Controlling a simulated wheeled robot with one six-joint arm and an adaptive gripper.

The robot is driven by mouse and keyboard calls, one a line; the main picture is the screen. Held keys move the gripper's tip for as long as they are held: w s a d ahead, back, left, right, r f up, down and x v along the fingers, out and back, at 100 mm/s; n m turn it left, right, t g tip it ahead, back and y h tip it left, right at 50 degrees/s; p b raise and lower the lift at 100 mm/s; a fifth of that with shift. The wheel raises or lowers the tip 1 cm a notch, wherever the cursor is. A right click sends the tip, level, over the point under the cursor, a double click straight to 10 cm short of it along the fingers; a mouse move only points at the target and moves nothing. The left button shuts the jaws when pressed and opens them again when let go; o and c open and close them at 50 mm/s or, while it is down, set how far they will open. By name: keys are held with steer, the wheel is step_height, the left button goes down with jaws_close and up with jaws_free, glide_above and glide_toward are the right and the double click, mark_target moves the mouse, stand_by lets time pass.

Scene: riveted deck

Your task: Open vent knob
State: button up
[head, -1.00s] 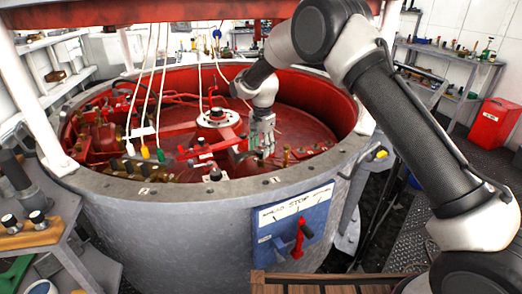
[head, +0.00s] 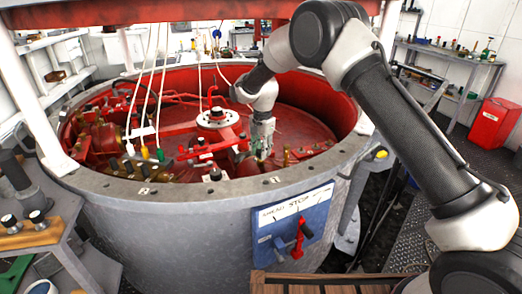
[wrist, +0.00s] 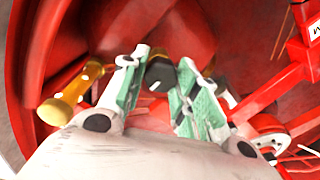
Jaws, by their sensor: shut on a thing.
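My gripper (head: 262,150) reaches down into the red-painted interior of the large grey drum. In the wrist view my gripper (wrist: 158,88) has its two green-padded fingers on either side of a small black knob (wrist: 160,72), which I take to be the vent knob. The jaws are shut on it near the fingertips. Its lower part and the pad contacts are hidden by the fingers. In the head view the knob is mostly hidden by the gripper and cannot be made out clearly.
The drum's grey rim (head: 225,188) surrounds the work area. A brass-coloured fitting (wrist: 72,100) stands left of the fingers, and red bars (wrist: 290,75) lie to the right. Pale hoses hang at the left. A blue lever panel (head: 296,224) is on the drum's outside.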

steer(key=n, duration=0.4)
steer(key=shift+w, duration=0.1)
steer(key=n, duration=0.4)
steer(key=shift+n, duration=0.3)
steer(key=n, duration=0.4)
steer(key=shift+n, duration=0.3)
steer(key=shift+a+n+g, duration=0.1)
steer(key=shift+n+g, duration=0.2)
steer(key=shift+n, duration=2)
steer(key=shift+r, duration=0.1)
steer(key=o, duration=1)
